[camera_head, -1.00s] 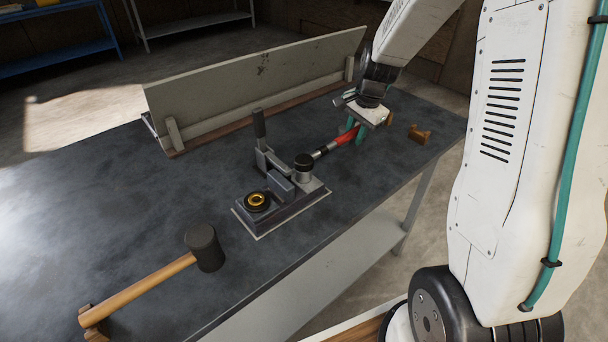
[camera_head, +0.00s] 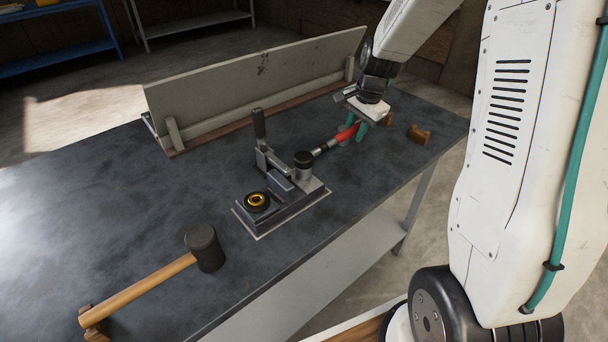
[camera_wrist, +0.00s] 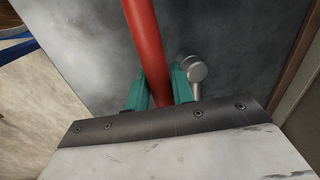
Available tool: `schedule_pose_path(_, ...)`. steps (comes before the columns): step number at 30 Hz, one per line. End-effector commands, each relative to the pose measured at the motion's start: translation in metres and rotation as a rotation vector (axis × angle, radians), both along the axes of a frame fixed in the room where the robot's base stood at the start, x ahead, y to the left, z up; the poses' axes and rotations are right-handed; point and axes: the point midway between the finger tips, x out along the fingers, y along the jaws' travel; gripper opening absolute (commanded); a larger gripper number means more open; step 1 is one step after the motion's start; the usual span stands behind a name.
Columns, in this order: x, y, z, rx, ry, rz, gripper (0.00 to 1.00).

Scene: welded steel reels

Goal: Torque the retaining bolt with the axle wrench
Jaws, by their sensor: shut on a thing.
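The axle wrench (camera_head: 322,148) has a red handle and a metal shaft. It reaches from my gripper to a dark round head (camera_head: 303,159) on the right end of the grey fixture (camera_head: 284,205). The retaining bolt is hidden under that head, as far as I can tell. My gripper (camera_head: 354,131) is shut on the handle near its far end, low over the table. In the wrist view the red handle (camera_wrist: 145,35) passes between the teal fingers.
The fixture also carries an upright black-handled lever (camera_head: 259,124) and a brass-coloured ring (camera_head: 257,201). A mallet (camera_head: 205,247) lies at the front left. A grey panel (camera_head: 255,85) stands along the back edge. A small brown block (camera_head: 419,134) sits right of my gripper.

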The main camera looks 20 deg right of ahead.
Motion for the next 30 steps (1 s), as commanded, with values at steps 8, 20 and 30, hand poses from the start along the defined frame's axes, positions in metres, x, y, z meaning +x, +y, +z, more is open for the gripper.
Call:
schedule_pose_path(8,0.000,0.000,0.002,-0.001,-0.001,0.000,0.00)
schedule_pose_path(20,0.001,0.000,0.025,-0.001,-0.003,0.001,0.00)
schedule_pose_path(30,0.000,0.000,0.045,-0.001,-0.003,0.000,0.00)
